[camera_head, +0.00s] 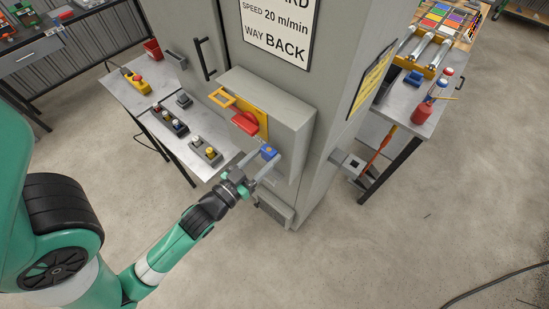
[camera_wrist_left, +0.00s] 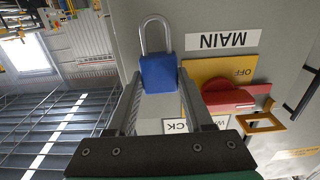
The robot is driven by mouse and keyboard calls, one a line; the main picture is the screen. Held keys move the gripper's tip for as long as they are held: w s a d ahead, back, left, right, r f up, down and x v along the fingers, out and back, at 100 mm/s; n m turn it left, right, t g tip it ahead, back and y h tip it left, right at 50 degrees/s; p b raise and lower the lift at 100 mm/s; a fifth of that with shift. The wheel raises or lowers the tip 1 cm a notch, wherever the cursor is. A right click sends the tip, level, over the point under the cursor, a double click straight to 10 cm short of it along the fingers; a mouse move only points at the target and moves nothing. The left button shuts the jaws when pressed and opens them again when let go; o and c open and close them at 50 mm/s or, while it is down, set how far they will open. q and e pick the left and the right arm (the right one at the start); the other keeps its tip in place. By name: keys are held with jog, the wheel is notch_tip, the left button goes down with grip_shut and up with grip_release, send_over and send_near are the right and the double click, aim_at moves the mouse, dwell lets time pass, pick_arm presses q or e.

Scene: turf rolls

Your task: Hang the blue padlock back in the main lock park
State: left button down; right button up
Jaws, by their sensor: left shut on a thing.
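My left gripper (camera_head: 266,158) is shut on the blue padlock (camera_head: 269,151), in front of the grey box on the cabinet. In the left wrist view, the padlock (camera_wrist_left: 158,73) sits between my fingertips (camera_wrist_left: 160,88), its silver shackle free and pointing to the top of the picture. The red switch handle (camera_head: 246,123) is on a yellow plate marked OFF (camera_wrist_left: 212,70), beside the padlock. The MAIN label (camera_wrist_left: 222,40) appears upside down there. A white label (camera_wrist_left: 176,126) behind the fingers is mostly hidden. I cannot make out a lock hook. My right gripper is not in view.
The grey cabinet (camera_head: 333,105) fills the middle. A metal bench (camera_head: 180,125) with button boxes (camera_head: 206,151) stands at its left. The floor in front is clear; a black cable (camera_head: 490,283) lies at lower right.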

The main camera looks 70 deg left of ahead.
pick_arm(q)
jog(key=shift+s, duration=0.1)
jog(key=shift+f+b, duration=0.3)
jog(key=shift+b, duration=0.05)
notch_tip(320, 180, down, 5)
jog(key=b, duration=0.5)
jog(key=shift+f+b, duration=2.45)
jog(key=shift+f, duration=0.15)
dwell(0.6)
jog(key=shift+c, duration=1)
grip_release()
